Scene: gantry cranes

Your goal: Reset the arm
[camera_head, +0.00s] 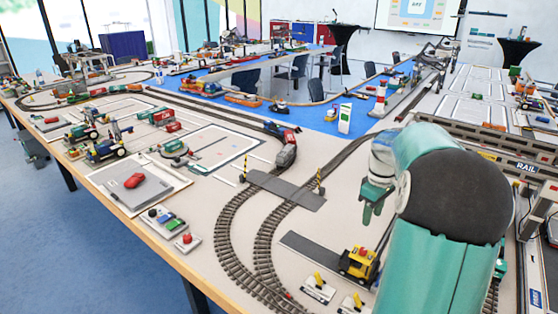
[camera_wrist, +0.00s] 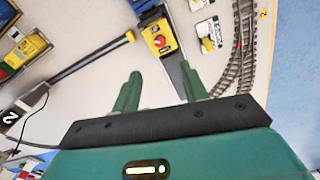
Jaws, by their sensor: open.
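My gripper (camera_wrist: 160,92) is open in the wrist view, with its two green fingers apart and nothing between them. It hangs above the layout table. In the head view my gripper (camera_head: 372,200) shows small at the end of my teal arm, which fills the right front. A yellow vehicle (camera_head: 358,265) with a red light stands on the table below and in front of the gripper. The same yellow vehicle (camera_wrist: 158,38) shows beyond the fingertips in the wrist view. My arm hides part of the table and tracks at the right.
A grey RAIL gantry beam (camera_head: 490,145) lies close to my arm at the right. Small switch blocks (camera_head: 318,289) sit near the front.

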